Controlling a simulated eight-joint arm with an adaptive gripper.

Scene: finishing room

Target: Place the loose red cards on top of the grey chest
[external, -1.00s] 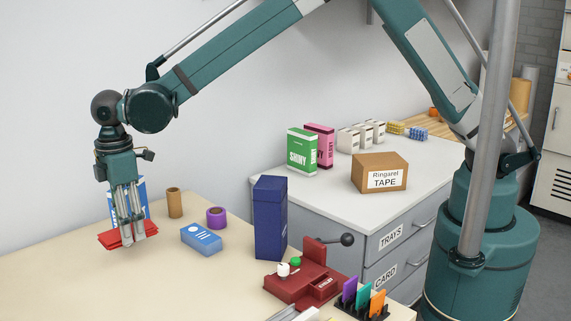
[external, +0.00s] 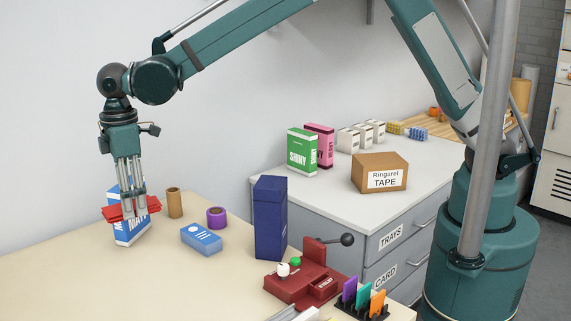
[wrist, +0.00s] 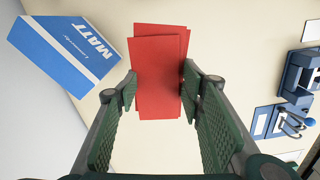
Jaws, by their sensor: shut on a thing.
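My gripper (external: 134,210) is shut on a small stack of red cards (external: 152,204) and holds them above the beige table at the left. In the wrist view the red cards (wrist: 158,75) lie slightly fanned between the two green fingers. The grey chest (external: 335,208) stands to the right, well away from my gripper. Its pale top carries several boxes, and its drawers show labels reading TRAYS and CARD.
A blue and white MATT box (external: 130,233) stands just behind the cards. The chest's front top is clear around the Ringarel tape box (external: 380,171).

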